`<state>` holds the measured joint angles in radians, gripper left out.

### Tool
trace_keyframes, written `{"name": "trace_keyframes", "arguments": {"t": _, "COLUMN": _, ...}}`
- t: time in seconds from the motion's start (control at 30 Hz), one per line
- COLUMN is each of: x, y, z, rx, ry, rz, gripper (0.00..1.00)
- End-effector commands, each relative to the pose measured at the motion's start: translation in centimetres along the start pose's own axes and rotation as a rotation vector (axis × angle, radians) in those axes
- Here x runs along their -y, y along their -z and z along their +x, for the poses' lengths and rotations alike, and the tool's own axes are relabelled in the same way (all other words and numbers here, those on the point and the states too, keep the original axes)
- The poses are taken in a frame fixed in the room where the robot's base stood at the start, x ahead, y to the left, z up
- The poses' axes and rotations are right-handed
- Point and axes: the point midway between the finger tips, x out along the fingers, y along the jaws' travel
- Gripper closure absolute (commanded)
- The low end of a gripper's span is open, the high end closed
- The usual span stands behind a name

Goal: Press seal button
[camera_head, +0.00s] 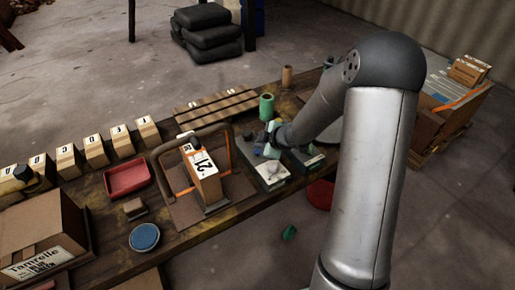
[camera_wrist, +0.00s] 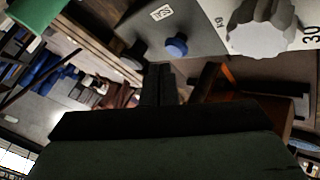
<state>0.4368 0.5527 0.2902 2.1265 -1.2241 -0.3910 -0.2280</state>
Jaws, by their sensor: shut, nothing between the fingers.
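A grey control panel (camera_wrist: 205,22) fills the top of the wrist view. It carries a blue round button (camera_wrist: 176,46), a dark knob or button (camera_wrist: 135,53), a large white dial (camera_wrist: 262,28) and a small white label whose text I cannot read. I cannot tell which control is the seal button. My gripper (camera_wrist: 160,72) is shut and empty. Its fingertips point toward the panel and appear just below the blue button in the picture; contact cannot be seen. In the head view the panel (camera_head: 272,178) sits on the bench, with my gripper (camera_head: 272,132) near its far edge.
Left of the panel stands an orange-framed device (camera_head: 184,169) holding a box (camera_head: 205,172) marked 21. A green cylinder (camera_head: 267,107) stands behind. A red tray (camera_head: 128,178), blue round dish (camera_head: 144,237) and row of small boxes (camera_head: 95,150) are farther left.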

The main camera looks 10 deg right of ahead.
Motion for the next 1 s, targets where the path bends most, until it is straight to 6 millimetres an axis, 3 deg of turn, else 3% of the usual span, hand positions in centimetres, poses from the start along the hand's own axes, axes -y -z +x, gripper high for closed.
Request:
{"name": "trace_keyframes", "arguments": {"t": 0.27, "x": -0.1, "y": 0.1, "z": -0.1, "rx": 0.0, "ry": 0.0, "rz": 0.0, "gripper": 1.0}}
{"name": "trace_keyframes", "arguments": {"t": 0.8, "x": -2.5, "y": 2.5, "z": -3.5, "rx": 0.0, "ry": 0.0, "rz": 0.0, "gripper": 1.0}}
{"name": "trace_keyframes", "arguments": {"t": 1.0, "x": -2.5, "y": 2.5, "z": -3.4, "rx": 0.0, "ry": 0.0, "rz": 0.001, "gripper": 1.0}}
